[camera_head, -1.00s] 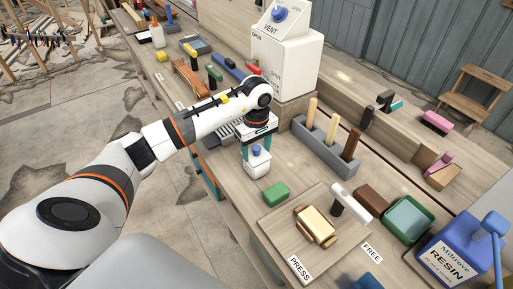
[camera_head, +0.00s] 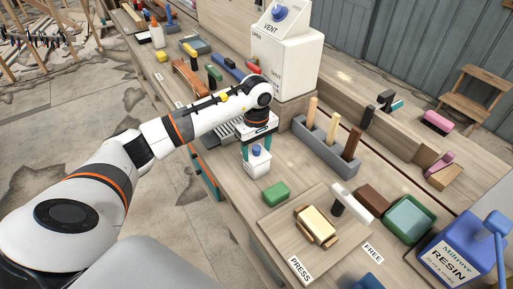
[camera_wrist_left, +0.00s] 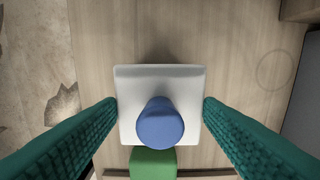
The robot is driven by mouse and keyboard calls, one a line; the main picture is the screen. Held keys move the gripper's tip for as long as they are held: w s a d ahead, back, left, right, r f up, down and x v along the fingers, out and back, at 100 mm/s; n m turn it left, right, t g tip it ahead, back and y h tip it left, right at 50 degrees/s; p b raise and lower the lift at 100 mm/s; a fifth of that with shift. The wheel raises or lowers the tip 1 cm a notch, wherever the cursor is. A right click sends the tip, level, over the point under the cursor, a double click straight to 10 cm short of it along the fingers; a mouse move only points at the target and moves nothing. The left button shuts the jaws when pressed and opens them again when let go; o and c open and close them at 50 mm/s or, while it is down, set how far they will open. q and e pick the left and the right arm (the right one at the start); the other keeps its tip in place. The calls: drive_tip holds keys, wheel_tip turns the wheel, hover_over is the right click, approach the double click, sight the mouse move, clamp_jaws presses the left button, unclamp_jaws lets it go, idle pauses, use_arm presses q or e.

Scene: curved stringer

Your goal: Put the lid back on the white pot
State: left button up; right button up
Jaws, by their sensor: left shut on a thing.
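The white pot (camera_head: 257,168) stands on the bench below my left gripper (camera_head: 257,152). Its white square lid with a blue knob (camera_head: 257,150) is at the top, between my fingers. In the left wrist view, the teal fingers of my left gripper (camera_wrist_left: 160,108) press on two opposite sides of the white square lid (camera_wrist_left: 132,85), with the blue knob (camera_wrist_left: 160,122) in the middle. The lid looks level. The seam between lid and pot is too small to make out, and the lid hides the pot from above. My right gripper is not in view.
A green block (camera_head: 276,192) lies close in front of the pot. A board (camera_head: 280,228) with a yellow press block (camera_head: 316,225) is nearer. A grey rack (camera_head: 325,155) with upright handles stands right, and the white VENT box (camera_head: 284,65) behind.

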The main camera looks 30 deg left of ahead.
use_arm(q)
drive_tip(key=shift+f+b, duration=0.15)
drive_tip(key=shift+b, duration=0.4)
idle(1.0)
idle(0.4)
drive_tip(key=o, duration=1.3)
drive_tip(key=shift+o, duration=0.2)
drive_tip(key=shift+r+p, duration=1.95)
drive_tip(key=shift+r, duration=1.6)
clamp_jaws()
